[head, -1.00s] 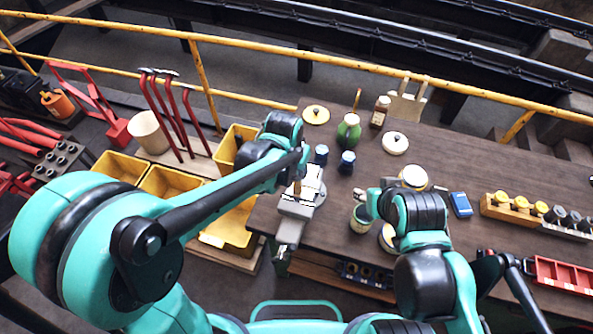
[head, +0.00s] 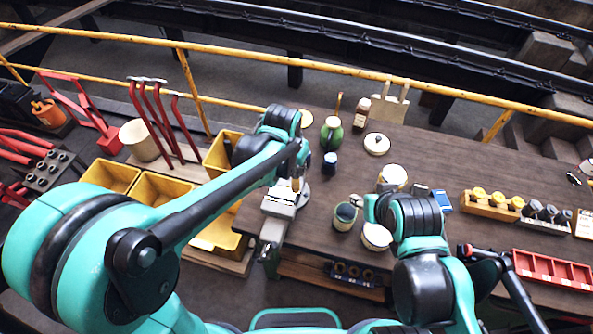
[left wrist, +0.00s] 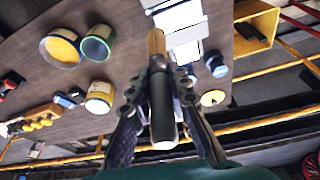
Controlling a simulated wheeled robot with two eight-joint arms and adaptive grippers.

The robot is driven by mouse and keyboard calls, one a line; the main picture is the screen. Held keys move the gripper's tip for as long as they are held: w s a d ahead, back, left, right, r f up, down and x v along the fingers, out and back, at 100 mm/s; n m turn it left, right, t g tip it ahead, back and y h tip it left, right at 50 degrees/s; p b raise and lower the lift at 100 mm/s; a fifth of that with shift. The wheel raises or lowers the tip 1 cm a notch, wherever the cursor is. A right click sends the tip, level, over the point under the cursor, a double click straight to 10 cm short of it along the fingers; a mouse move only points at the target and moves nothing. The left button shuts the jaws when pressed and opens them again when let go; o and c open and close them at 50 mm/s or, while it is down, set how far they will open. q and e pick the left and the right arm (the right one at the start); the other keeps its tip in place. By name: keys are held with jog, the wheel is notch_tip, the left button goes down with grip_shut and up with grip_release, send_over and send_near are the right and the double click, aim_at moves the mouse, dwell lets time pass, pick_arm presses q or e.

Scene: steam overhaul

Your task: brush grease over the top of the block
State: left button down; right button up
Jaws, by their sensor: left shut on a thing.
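My left gripper (head: 298,160) is shut on a brush (left wrist: 162,105). The brush has a dark handle and a tan end that points toward the vise. The grey vise (head: 272,230) stands at the bench's front left edge. A pale block (left wrist: 185,48) appears to sit at its jaws; the brush end overlaps this area in the left wrist view, and I cannot tell whether they touch. An open green-rimmed tin (head: 343,218) stands right of the vise; it also shows in the left wrist view (left wrist: 97,45). My right gripper (head: 362,204) is beside that tin, its fingers unclear.
A cream tin (head: 377,237) and a lidded jar (head: 393,176) stand near my right gripper. A green oil can (head: 332,133), a brown bottle (head: 361,110) and a dark blue jar (head: 330,163) are behind. Yellow bins (head: 162,190) lie left of the bench.

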pick_arm(q)
jog(key=r, duration=0.1)
jog(key=r+p, duration=0.1)
jog(key=shift+d+r+p, duration=0.3)
jog(key=shift+r, duration=0.05)
jog(key=shift+a+r+p, duration=0.1)
jog(key=shift+r+p, duration=0.3)
jog(key=shift+r, duration=0.3)
pick_arm(e)
jog(key=r, duration=0.1)
jog(key=s+r, duration=0.1)
jog(key=shift+d+r, duration=0.25)
jog(key=shift+r, duration=0.1)
pick_arm(q)
jog(key=shift+f, duration=0.1)
